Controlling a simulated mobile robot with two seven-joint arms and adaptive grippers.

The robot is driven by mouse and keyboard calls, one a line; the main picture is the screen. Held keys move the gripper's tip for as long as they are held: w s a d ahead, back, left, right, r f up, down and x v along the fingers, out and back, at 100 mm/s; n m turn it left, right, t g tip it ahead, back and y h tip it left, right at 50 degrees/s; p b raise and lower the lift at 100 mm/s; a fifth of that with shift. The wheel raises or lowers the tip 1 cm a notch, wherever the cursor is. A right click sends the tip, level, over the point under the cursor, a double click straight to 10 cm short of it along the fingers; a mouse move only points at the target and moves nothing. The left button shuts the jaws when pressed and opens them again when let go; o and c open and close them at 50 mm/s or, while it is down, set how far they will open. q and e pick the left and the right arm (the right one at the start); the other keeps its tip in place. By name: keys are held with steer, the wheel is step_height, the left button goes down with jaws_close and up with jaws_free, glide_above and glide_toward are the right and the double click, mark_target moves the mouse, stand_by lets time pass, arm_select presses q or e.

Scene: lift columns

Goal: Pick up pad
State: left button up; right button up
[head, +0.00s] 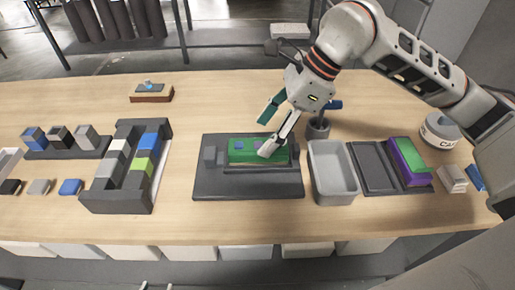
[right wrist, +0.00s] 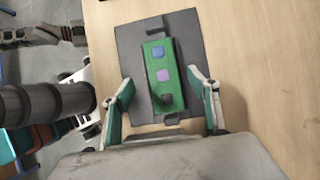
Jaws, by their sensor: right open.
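No thing can be firmly singled out as the pad. A green block (head: 243,158) lies on a dark grey board (head: 225,188) at the table's middle, with small blue, purple and dark squares on top; it also shows in the right wrist view (right wrist: 173,58). My right gripper (head: 266,135) is open above the green block. In the right wrist view my right gripper (right wrist: 160,88) has its teal fingers spread either side of the block, with nothing held. Small pale tips at the bottom edge of the head view may belong to my left gripper (head: 157,287).
A grey bin (head: 333,187) stands right of the board, with a dark cup (head: 318,130) behind it. Further right is a dark tray (head: 372,180) with a green and purple block (head: 408,165). A dark rack (head: 120,200) with coloured blocks stands left. Bare table lies between rack and board.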

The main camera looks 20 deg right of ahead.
mark_target(257, 144)
steer(key=x, duration=0.4)
steer(key=shift+w+f, duration=0.25)
steer(key=shift+f, duration=0.05)
steer(key=shift+r, duration=0.1)
steer(key=c, duration=1.7)
